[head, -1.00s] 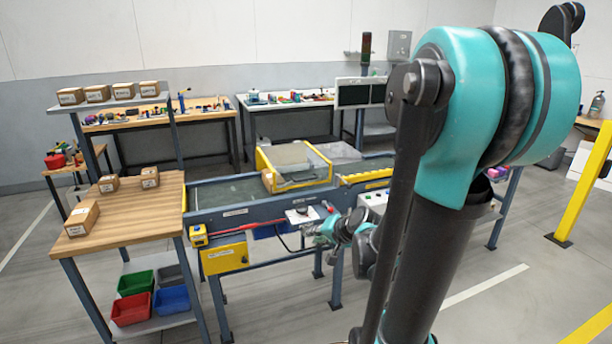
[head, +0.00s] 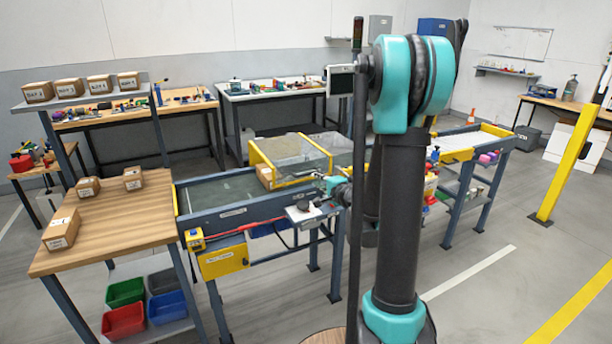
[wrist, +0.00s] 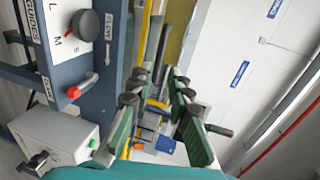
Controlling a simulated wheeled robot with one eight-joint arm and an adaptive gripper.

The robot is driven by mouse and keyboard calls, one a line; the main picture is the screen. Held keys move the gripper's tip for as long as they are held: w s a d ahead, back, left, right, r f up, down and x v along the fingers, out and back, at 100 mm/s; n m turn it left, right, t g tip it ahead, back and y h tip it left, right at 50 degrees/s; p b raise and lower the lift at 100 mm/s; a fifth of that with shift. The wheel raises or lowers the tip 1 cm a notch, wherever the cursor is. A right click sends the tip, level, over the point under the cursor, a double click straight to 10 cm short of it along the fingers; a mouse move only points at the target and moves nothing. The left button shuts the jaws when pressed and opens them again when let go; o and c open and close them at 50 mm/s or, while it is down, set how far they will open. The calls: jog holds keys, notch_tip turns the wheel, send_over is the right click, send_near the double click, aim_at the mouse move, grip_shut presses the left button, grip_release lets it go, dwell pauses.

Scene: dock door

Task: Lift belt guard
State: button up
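The belt guard (head: 259,159) is a clear cover with yellow side frames, standing over the conveyor (head: 225,190) in the head view. A brown carton (head: 266,176) shows at its left end, partly under it. My gripper (head: 325,187) is small in the head view, at the front right corner of the guard, above the conveyor's near rail. In the wrist view my gripper (wrist: 156,95) has its two green-padded fingers apart, with no object clearly held between them. A yellow strip shows beyond the fingers; I cannot tell whether it is the guard's frame.
A control panel with a black knob (wrist: 85,24) and a red-tipped lever (wrist: 76,91) is left of the fingers. A grey box with a green button (wrist: 92,143) is close below. A wooden table (head: 120,215) with cartons stands left. Open floor lies at front right.

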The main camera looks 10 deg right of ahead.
aim_at(306, 174)
jog(key=x, duration=1)
jog(key=shift+c, duration=0.5)
grip_shut()
